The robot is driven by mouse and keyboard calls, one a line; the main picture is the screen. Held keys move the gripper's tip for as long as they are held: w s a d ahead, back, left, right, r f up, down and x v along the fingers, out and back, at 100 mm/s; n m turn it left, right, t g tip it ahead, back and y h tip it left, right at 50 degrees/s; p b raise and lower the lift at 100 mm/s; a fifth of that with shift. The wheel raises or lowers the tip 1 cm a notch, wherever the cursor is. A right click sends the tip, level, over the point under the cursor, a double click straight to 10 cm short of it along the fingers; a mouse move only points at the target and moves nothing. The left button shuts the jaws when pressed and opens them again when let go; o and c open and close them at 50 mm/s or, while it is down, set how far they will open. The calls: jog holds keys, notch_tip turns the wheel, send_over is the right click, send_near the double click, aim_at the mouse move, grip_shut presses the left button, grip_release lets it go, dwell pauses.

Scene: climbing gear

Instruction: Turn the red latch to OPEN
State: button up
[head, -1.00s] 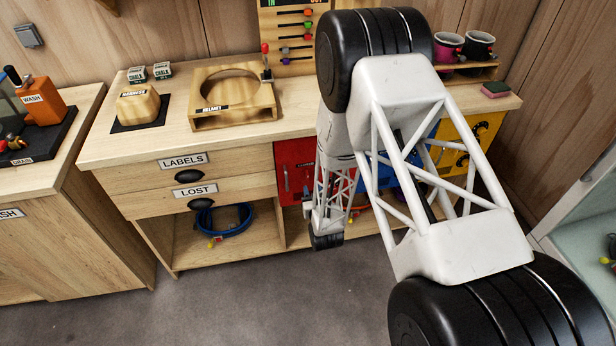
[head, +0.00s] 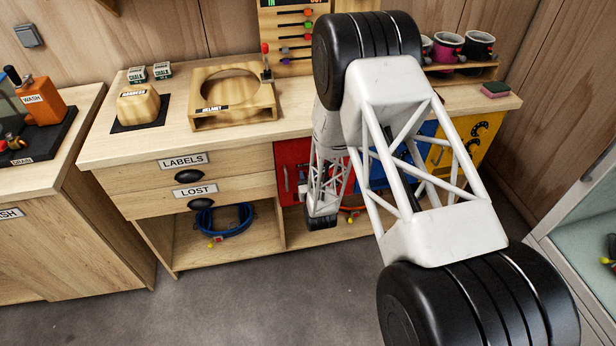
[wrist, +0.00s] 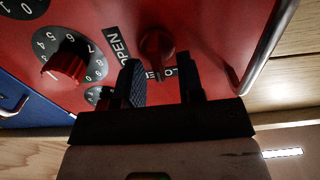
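The red latch (wrist: 157,45) is a small round knob on a red door panel (wrist: 205,25) in the wrist view. An OPEN label (wrist: 118,46) lies to its left, and a second, partly hidden label (wrist: 165,73) lies just below it. My gripper (wrist: 158,65) is open, its two dark fingers apart and pointing at the panel on either side of the latch's lower end. I cannot tell whether either finger touches it. In the head view the red door (head: 288,165) shows beside my arm, which hides the latch.
A red numbered dial (wrist: 65,70) sits left of the latch, and a metal bar handle (wrist: 266,50) stands out at right. A helmet stand (head: 233,117) is on the bench.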

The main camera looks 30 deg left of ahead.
grip_shut()
jog(key=shift+m, duration=0.4)
jog(key=m, duration=0.5)
jog(key=f+m, duration=0.1)
jog(key=m, duration=0.5)
jog(key=w+d+m, duration=0.1)
jog(key=m, duration=0.5)
jog(key=shift+f, duration=0.2)
dwell(0.5)
